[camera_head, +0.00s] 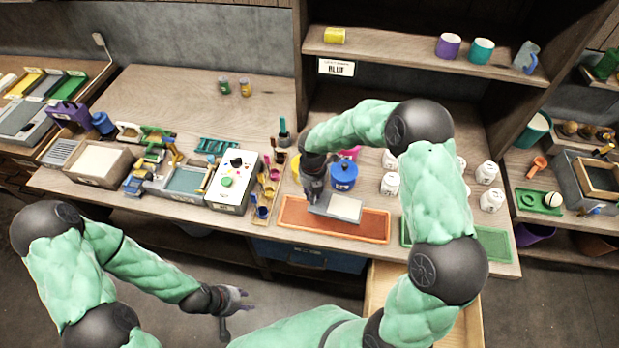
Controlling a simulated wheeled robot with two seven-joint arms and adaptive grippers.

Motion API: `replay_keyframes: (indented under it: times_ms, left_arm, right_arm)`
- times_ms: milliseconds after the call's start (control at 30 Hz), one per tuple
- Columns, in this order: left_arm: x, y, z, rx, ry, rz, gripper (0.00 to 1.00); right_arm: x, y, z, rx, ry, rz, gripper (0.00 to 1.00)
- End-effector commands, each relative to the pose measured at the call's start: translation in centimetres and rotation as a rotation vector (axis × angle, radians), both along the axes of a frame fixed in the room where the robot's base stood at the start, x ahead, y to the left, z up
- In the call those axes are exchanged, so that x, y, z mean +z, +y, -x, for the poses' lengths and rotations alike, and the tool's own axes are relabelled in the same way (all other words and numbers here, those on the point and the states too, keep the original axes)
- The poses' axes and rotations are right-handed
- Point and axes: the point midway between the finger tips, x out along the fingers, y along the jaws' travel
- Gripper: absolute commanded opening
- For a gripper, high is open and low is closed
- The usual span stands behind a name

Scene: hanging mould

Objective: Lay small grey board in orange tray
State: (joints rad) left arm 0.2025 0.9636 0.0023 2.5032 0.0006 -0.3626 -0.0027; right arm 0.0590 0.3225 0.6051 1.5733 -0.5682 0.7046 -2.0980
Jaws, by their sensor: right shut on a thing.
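The orange tray (372,226) is a long shallow tray near the front edge of the middle bench. The small grey board (345,208), with a paler top, is over the tray's middle. I cannot tell whether it touches the tray floor. My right gripper (314,198) points down and is shut on the board's left part; its fingertips are partly hidden. My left gripper (234,308) hangs in front of the bench, below its edge, with its fingers apart and empty.
A blue pot (343,175) stands just behind the tray. Several white jars (390,184) stand to the right. A green mat (493,243) lies right of the tray. A white box with buttons (232,182) and coloured scoops (264,200) stand left. A drawer (380,285) is open below.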

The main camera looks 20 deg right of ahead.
Motion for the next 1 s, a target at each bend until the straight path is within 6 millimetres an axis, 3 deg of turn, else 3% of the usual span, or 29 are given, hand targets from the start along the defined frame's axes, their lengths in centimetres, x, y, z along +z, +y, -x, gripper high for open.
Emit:
replay_keyframes:
  times_ms: [367,1000]
  left_arm:
    - [0.1,0.0,0.0,0.0,0.001,0.0,0.4]
    - [-4.4,0.0,0.0,0.0,0.001,0.0,0.4]
  right_arm:
    - [-0.4,-0.1,0.0,0.105,0.001,-0.001,0.0]
    - [-5.5,-0.1,-0.1,0.102,0.0,-0.001,0.0]
